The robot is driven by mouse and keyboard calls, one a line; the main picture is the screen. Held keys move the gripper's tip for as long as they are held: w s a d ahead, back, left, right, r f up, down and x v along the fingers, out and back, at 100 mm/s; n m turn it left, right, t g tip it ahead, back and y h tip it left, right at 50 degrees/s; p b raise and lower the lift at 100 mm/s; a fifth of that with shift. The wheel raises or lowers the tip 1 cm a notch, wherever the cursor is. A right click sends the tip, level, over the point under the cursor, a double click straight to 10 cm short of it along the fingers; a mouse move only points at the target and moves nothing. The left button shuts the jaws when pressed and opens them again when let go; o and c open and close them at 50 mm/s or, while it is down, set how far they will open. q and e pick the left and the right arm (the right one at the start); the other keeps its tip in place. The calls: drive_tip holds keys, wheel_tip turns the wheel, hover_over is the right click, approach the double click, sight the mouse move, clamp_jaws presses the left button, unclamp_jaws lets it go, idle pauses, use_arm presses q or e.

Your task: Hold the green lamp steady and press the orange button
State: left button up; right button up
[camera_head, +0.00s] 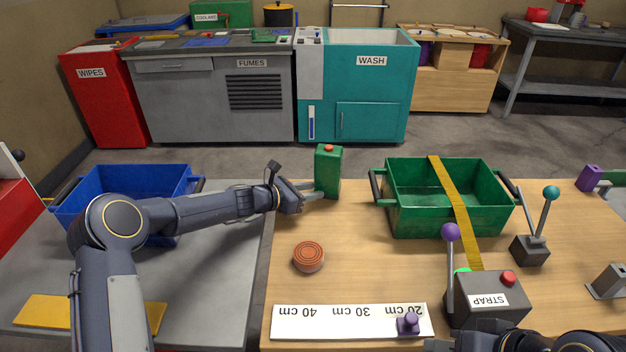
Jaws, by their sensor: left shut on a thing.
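The green lamp (328,172) is an upright green block near the back edge of the wooden table. The orange button (328,148) is on its top, with nothing touching it. My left gripper (314,191) reaches in from the left and is shut on the lower part of the lamp; the fingers partly cover the lamp's left side. My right gripper (445,344) is at the bottom edge, in front of the strap box, low in the picture and mostly cut off. Whether its fingers are open cannot be seen.
A green crate (420,222) with a yellow strap (452,200) stands right of the lamp. A grey STRAP box (487,302) with levers is in front. An orange-brown disc (308,256) and a white ruler (300,322) lie nearer. A blue crate (125,182) stands left.

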use_arm(q)
clamp_jaws()
drive_tip(key=o, duration=1.1)
unclamp_jaws()
